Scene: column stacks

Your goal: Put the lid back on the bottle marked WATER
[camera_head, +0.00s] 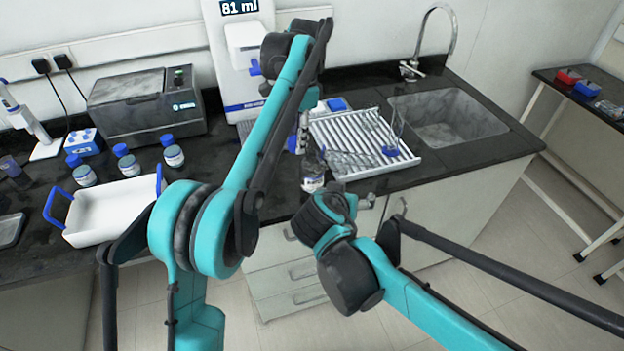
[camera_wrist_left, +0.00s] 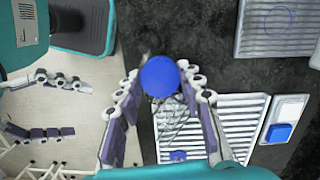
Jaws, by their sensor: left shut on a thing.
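My left gripper (camera_head: 302,140) reaches down over the counter, right of the balance. In the left wrist view its fingers (camera_wrist_left: 160,88) are closed on a round blue lid (camera_wrist_left: 160,77), seen from above. A clear bottle with a pale label (camera_head: 312,178) stands near the counter's front edge, just below this gripper. The label is too small to read, and I cannot tell whether the lid touches the bottle. My right gripper is in front of the cabinets, partly hidden by its wrist in the head view; in the left wrist view its fingers (camera_wrist_left: 50,107) are apart and empty.
Several small blue-capped bottles (camera_head: 126,160) stand at the left behind a white tray with blue handles (camera_head: 110,212). A ribbed white drying rack (camera_head: 345,135) with glassware lies just right of the left gripper. The sink (camera_head: 450,115) is beyond it.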

